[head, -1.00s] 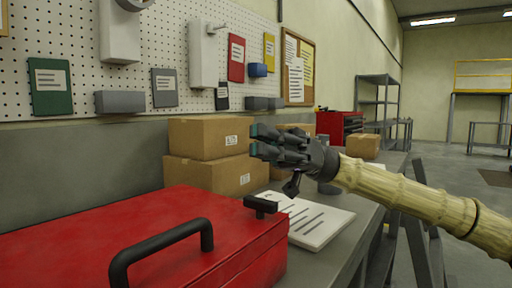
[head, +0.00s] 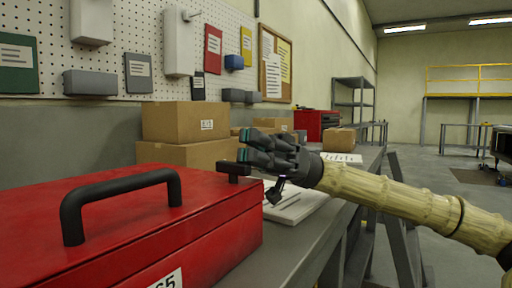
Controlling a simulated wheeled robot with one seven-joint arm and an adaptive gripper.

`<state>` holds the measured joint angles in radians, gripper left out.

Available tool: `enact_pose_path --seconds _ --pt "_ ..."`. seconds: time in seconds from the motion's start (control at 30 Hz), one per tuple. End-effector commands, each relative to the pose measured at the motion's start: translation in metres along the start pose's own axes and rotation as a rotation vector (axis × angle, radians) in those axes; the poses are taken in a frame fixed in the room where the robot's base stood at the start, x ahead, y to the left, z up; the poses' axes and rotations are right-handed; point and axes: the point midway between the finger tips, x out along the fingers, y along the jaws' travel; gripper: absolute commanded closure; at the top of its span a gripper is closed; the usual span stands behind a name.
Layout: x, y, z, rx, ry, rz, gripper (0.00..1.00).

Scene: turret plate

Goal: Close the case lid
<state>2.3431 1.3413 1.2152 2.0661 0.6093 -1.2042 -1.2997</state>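The red case (head: 190,236) stands on the bench at lower left in the head view, cut off by the left and bottom edges. Its red top (head: 40,200) looks flat and lies level on the body, with no open gap that I can see. A black handle (head: 125,192) stands up from it, and a small black fitting (head: 234,172) sits at its far right corner. My gripper (head: 246,146) is beyond that corner, pointing left above the bench. Its fingers look parted and hold nothing visible. Whether it touches the fitting is hard to tell.
Cardboard boxes (head: 185,122) stand behind the case, close to my gripper's left. White papers (head: 296,204) lie on the grey bench (head: 300,245) under my gripper. The floor at right is open.

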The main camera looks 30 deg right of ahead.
Motion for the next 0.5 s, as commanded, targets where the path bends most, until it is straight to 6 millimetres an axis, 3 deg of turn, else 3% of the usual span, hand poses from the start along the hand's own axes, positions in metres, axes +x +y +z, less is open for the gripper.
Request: enact_pose_path --seconds 0.3,0.5 --pt "-0.0001 0.0015 0.0097 0.010 -0.009 -0.004 1.00" --pt "0.0020 0.0009 0.0051 0.011 -0.010 -0.004 1.00"
